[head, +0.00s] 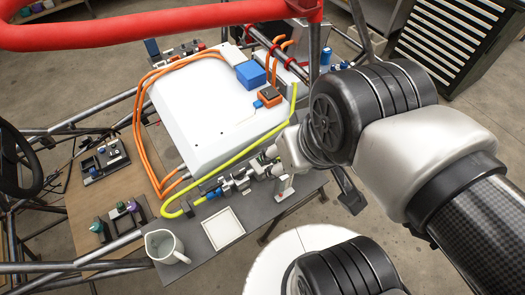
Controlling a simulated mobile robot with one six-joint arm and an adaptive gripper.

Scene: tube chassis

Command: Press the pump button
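I cannot make out for certain which part is the pump button. A small pump-like assembly of metal and blue fittings (236,184) lies along the front edge of the white box, beside a yellow hose (236,153). My arm comes in from the right, and its end, with my gripper (268,158), is close to the right end of that assembly. The wrist and arm links hide much of the gripper. Whether its fingers touch anything, or are open or shut, does not show.
A large white box (195,115) carries orange cables (143,130) and a blue block (251,74). A white square tray (223,228) and a white jug (165,246) stand on the grey shelf in front. A red tube (160,24) crosses above. Dark chassis tubes surround the left side.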

